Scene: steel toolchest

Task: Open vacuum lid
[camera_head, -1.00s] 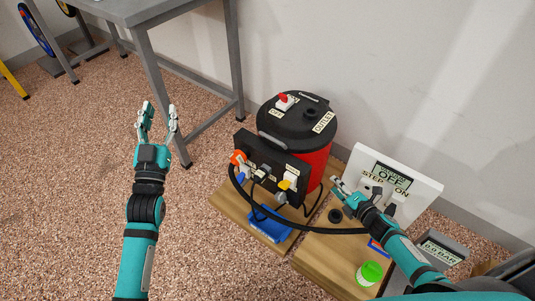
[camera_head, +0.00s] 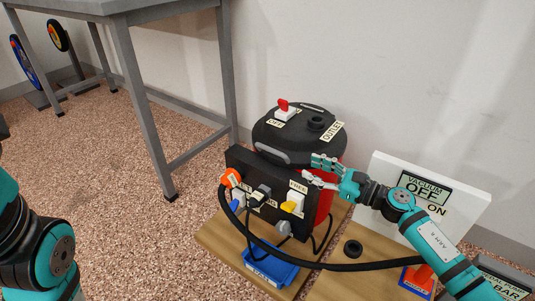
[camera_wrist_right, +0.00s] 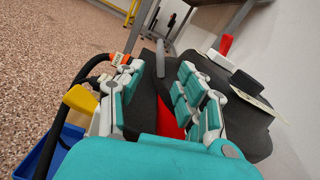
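The vacuum is a red drum (camera_head: 324,206) with a black lid (camera_head: 262,133), which sits down on it. A grey handle (camera_head: 272,153) runs along the lid's front edge. On top are a red switch (camera_head: 283,105) and an OUTLET label. My right gripper (camera_head: 309,168) is open and empty at the lid's front right side; contact cannot be told. In the right wrist view, the gripper (camera_wrist_right: 160,68) has its fingers apart, with the black lid (camera_wrist_right: 245,112), the grey handle (camera_wrist_right: 160,58) and some red drum beyond. My left arm shows at the left edge, its gripper out of frame.
A black panel (camera_head: 238,160) with plugs and a black hose (camera_head: 345,267) stands before the drum. A white VACUUM OFF board (camera_head: 470,205) is at right. A blue bin (camera_head: 268,268) sits below. A grey table (camera_head: 128,65) stands behind left; floor between is clear.

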